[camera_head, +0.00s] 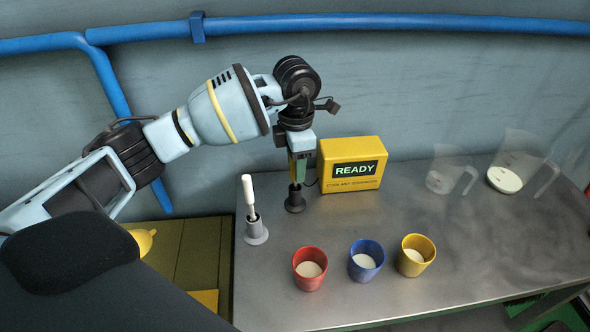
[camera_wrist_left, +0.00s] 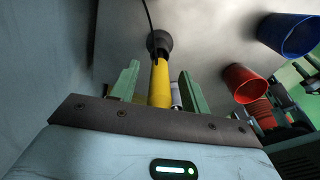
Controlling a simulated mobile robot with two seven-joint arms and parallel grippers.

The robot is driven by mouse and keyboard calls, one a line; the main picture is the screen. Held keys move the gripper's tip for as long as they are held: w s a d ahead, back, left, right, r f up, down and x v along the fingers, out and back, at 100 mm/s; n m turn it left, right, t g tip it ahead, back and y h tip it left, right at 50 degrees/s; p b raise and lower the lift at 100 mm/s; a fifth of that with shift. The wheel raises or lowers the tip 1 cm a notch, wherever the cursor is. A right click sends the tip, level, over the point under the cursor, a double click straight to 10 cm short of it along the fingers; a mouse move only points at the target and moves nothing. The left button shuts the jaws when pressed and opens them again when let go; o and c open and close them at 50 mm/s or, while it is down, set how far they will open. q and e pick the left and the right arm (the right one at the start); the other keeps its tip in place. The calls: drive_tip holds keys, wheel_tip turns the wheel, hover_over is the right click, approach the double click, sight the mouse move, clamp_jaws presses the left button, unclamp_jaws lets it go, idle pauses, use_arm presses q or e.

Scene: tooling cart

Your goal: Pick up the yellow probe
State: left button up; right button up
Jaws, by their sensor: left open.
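The yellow probe (camera_wrist_left: 160,82) stands upright in a dark holder (camera_head: 295,199) on the metal table, just left of the yellow box. My left gripper (camera_wrist_left: 158,88) is open around it, one green finger on each side, with visible gaps between the fingers and the probe. In the head view the left gripper (camera_head: 299,165) points down over the holder and hides most of the probe.
A white probe (camera_head: 250,192) stands in a grey holder (camera_head: 256,232) to the left. The yellow READY box (camera_head: 351,184) is close on the right. Red (camera_head: 310,281), blue (camera_head: 367,274) and yellow (camera_head: 415,269) cups stand in front. Clear jugs (camera_head: 519,160) stand at right.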

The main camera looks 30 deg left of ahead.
use_arm(q)
drive_tip(key=shift+f, duration=0.45)
clamp_jaws()
drive_tip(key=shift+r, duration=0.1)
